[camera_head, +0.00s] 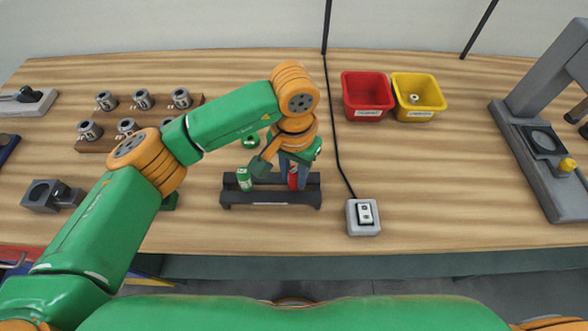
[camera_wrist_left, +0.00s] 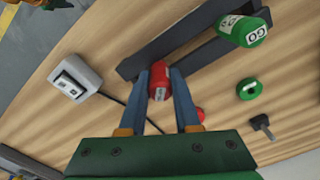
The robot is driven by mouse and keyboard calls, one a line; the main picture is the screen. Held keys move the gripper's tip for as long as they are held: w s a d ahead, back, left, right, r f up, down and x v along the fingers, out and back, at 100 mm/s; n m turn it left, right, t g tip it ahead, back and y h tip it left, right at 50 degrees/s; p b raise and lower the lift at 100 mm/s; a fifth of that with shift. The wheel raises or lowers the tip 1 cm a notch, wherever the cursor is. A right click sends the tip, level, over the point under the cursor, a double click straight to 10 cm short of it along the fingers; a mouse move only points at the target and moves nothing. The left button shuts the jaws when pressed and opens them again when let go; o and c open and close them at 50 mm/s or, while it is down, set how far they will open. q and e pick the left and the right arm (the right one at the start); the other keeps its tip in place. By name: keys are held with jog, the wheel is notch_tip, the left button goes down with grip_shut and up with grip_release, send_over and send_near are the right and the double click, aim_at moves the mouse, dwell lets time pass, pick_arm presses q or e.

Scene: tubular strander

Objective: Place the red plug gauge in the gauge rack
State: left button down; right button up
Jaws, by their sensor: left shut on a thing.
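The red plug gauge (camera_head: 293,179) is upright between the fingers of my left gripper (camera_head: 293,174), at the right end of the dark gauge rack (camera_head: 270,196). In the left wrist view the red gauge (camera_wrist_left: 159,82) shows between the blue fingertips (camera_wrist_left: 162,75), beside the rack bars (camera_wrist_left: 185,29). My left gripper is shut on it. The fingers partly hide the gauge, and I cannot tell whether its lower end is seated in the rack. A green plug gauge (camera_head: 244,180) stands at the rack's left end and shows in the wrist view (camera_wrist_left: 243,31). My right gripper is out of view.
A green round piece (camera_head: 251,141) lies behind the rack. A grey switch box (camera_head: 363,217) with a black cable is to its right. Red (camera_head: 367,113) and yellow (camera_head: 418,115) bins stand behind. A wooden block with metal cylinders (camera_head: 98,145) is left.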

pick_arm(q)
jog(key=shift+f+b, duration=0.2)
jog(key=shift+b, duration=0.1)
jog(key=c, duration=0.6)
grip_release()
jog(key=shift+r+p, duration=0.35)
jog(key=shift+p, duration=0.05)
jog(key=shift+r, duration=0.35)
notch_tip(320, 180, up, 11)
jog(key=shift+r+b, duration=0.1)
jog(key=shift+b, duration=0.5)
